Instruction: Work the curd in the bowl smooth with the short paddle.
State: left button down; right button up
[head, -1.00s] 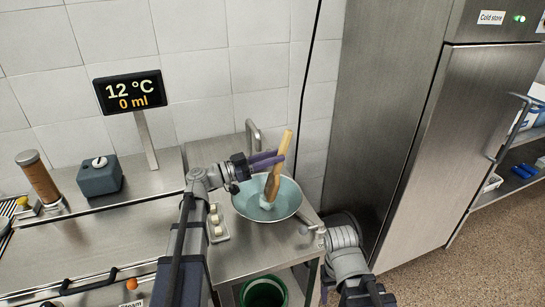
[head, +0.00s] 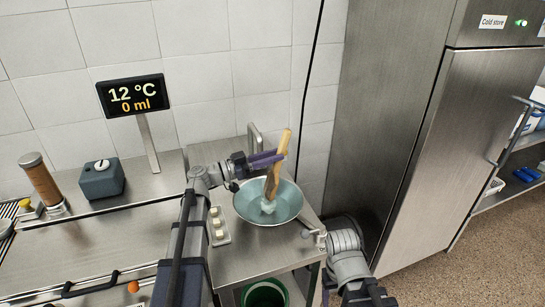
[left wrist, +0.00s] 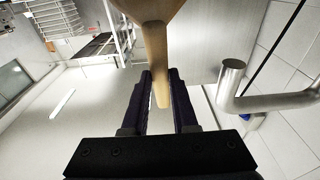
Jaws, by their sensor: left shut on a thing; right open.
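My left gripper (head: 272,159) is shut on the wooden handle of the short paddle (head: 283,143), above the bowl. The handle also shows between the dark fingers in the left wrist view (left wrist: 155,65). The paddle leans, with its top to the right and its lower end in the wide bluish-grey bowl (head: 290,206). A small pale lump, seemingly curd (head: 267,207), shows at the paddle's lower end; its texture is too small to tell. My right gripper (head: 325,296) is low at the bottom of the head view, mostly hidden by its arm, apart from the bowl and open.
The bowl stands on a steel counter (head: 240,262) near its right edge, with a tap (head: 255,138) behind it. A tray with white pieces (head: 218,226) lies left of the bowl. A green bin (head: 265,293) is below. A steel cold store (head: 440,130) stands at the right.

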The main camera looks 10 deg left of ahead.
aim_at(284, 137)
pick_arm(q)
notch_tip(284, 137, up, 9)
jog(key=p, duration=0.8)
jog(key=shift+p, duration=0.4)
jog(key=f+b, duration=0.3)
jog(key=shift+s+d, duration=0.25)
jog(key=shift+s, duration=0.15)
jog(key=shift+r, duration=0.15)
jog(key=shift+f, duration=0.2)
notch_tip(284, 137, down, 6)
jog(key=b, duration=0.6)
jog(key=shift+r, duration=0.1)
jog(key=shift+f, duration=0.25)
jog(key=shift+s+d, duration=0.1)
jog(key=shift+s, duration=0.05)
